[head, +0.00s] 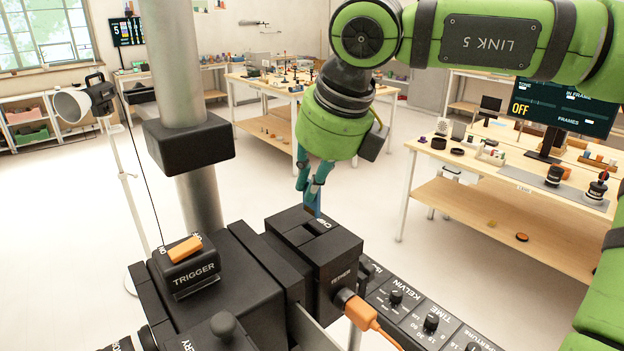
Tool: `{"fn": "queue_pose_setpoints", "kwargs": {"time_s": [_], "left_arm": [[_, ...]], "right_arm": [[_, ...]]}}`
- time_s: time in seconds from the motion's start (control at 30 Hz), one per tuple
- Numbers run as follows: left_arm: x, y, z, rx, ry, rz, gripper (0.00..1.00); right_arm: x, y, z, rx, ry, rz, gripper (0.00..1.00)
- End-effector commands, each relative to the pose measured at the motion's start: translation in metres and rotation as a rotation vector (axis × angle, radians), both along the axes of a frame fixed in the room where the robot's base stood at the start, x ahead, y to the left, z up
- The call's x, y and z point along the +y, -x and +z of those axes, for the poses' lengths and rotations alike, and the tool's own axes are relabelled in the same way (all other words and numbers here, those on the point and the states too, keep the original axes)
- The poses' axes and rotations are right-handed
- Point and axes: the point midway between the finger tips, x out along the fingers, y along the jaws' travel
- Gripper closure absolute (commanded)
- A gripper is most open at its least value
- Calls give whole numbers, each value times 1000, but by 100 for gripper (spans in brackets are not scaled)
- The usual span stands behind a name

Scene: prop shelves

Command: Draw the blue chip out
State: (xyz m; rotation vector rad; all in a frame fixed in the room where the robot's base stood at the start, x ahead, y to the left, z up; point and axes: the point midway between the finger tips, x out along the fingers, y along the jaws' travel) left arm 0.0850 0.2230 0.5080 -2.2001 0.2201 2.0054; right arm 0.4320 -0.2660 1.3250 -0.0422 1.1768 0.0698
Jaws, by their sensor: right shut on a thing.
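My right gripper (309,190) comes down from the upper right on a green arm, with its teal fingers pointing down. It is shut on the blue chip (317,207), a thin blue piece that shows at the fingertips. The chip is upright, at the back top edge of a black box (340,262) with a small white-marked label on its top. Its lower end is at the box, and I cannot tell how deep it sits in it. The fingers partly hide the chip. My left gripper is not in view.
A trigger block (193,270) with an orange switch stands at left. An orange plug and cable (357,311) leave the box's front. A dial panel (430,320) lies at right. A grey post (180,80) rises behind. Work tables (520,215) stand beyond open floor.

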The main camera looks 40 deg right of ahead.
Motion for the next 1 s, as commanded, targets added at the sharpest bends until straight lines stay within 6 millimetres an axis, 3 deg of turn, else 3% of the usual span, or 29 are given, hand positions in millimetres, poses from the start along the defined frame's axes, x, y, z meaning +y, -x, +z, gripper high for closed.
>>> {"fn": "queue_pose_setpoints", "kwargs": {"time_s": [1.0], "left_arm": [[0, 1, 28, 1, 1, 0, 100]], "right_arm": [[0, 0, 41, -1, 1, 0, 100]]}}
